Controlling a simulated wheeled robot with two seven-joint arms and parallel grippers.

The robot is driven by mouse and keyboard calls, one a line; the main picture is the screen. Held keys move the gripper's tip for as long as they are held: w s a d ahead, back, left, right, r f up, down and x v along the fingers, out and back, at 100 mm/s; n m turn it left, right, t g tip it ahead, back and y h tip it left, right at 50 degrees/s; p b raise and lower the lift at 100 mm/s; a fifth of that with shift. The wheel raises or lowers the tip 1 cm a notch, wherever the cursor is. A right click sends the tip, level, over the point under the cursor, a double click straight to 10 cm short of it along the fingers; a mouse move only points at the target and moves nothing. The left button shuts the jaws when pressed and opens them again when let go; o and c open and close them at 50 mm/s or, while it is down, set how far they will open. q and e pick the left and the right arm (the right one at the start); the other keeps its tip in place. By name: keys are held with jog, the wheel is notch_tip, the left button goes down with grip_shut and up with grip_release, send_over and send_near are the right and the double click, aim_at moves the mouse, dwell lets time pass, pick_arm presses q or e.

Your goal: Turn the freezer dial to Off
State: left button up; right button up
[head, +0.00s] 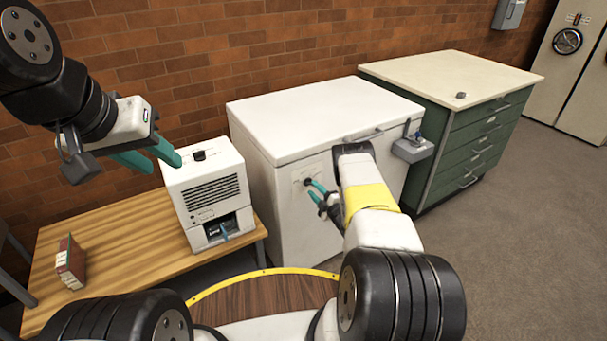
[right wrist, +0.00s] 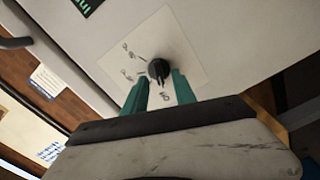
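The white chest freezer (head: 290,215) stands against the brick wall. Its black dial (head: 308,181) sits on a pale label plate on the front; it also shows in the right wrist view (right wrist: 159,70). Small markings surround the dial, too small to read surely. Its ridge points down the picture there, towards the lowest marking. My right gripper (head: 317,192) is at the dial, its teal fingers (right wrist: 160,84) apart, one on each side of the knob's lower part. Contact cannot be told. My left gripper (head: 152,158) is open and empty above the wooden table.
A white boxy machine (head: 207,190) stands on the wooden table (head: 125,245) near my left gripper.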

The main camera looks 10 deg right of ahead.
jog(key=v, duration=0.6)
jog(key=shift+s, duration=0.15)
